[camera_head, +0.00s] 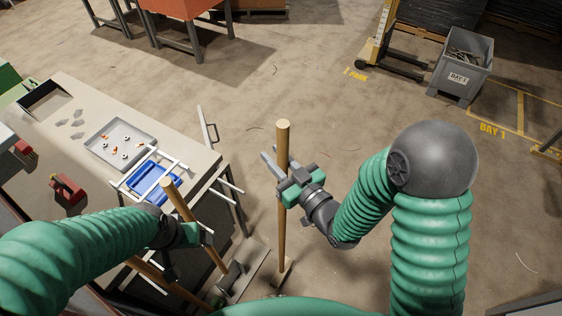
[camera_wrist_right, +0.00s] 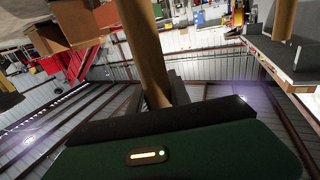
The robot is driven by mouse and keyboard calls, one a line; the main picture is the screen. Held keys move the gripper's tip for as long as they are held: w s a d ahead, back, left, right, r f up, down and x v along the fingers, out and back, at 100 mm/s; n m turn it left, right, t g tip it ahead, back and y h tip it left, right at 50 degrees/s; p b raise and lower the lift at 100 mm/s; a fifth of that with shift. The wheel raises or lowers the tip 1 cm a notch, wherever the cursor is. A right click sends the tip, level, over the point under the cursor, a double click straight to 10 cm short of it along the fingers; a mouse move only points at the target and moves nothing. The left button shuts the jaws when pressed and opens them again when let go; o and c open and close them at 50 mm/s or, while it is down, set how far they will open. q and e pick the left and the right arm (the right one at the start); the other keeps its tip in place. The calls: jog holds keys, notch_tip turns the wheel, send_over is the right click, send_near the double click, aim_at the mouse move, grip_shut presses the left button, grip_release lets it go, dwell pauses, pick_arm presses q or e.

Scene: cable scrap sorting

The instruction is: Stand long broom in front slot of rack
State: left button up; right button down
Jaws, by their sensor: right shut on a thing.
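A long wooden broom handle (camera_head: 282,140) stands near upright beside the table. My right gripper (camera_head: 283,172) is shut around its upper part; the handle also runs up through the right wrist view (camera_wrist_right: 145,50). Its lower end reaches toward the floor near my body, and the broom head is not clear. A second wooden handle (camera_head: 178,200) leans at my left gripper (camera_head: 190,236), whose fingers are too hidden to judge. Pale bars (camera_head: 229,186) jut from the table's right end, and a grey base (camera_head: 247,268) lies below; I cannot tell which belongs to the rack.
The table (camera_head: 75,95) holds a grey tray (camera_head: 104,159) with small parts, a blue tray (camera_head: 152,180) and a red tool (camera_head: 66,188). A grey scrap bin (camera_head: 456,85) stands far right.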

pick_arm(q)
jog(key=shift+a+r+p, duration=0.2)
jog(key=shift+r+p, duration=0.2)
jog(key=shift+r, duration=0.15)
pick_arm(e)
jog(key=w+a, duration=0.2)
jog(key=a, duration=0.1)
jog(key=w+a, duration=0.1)
jog(key=shift+w+a+r, duration=0.1)
jog(key=shift+a, duration=0.25)
pick_arm(q)
jog(key=shift+a, duration=0.25)
pick_arm(e)
jog(key=shift+a, duration=0.2)
pick_arm(q)
jog(key=shift+d+f, duration=0.1)
jog(key=shift+d, duration=0.05)
pick_arm(e)
jog(key=shift+d+r, duration=0.15)
jog(key=shift+d, duration=0.05)
pick_arm(q)
jog(key=shift+f, duration=0.2)
pick_arm(e)
jog(key=shift+a, duration=0.1)
pick_arm(q)
jog(key=shift+b, duration=0.3)
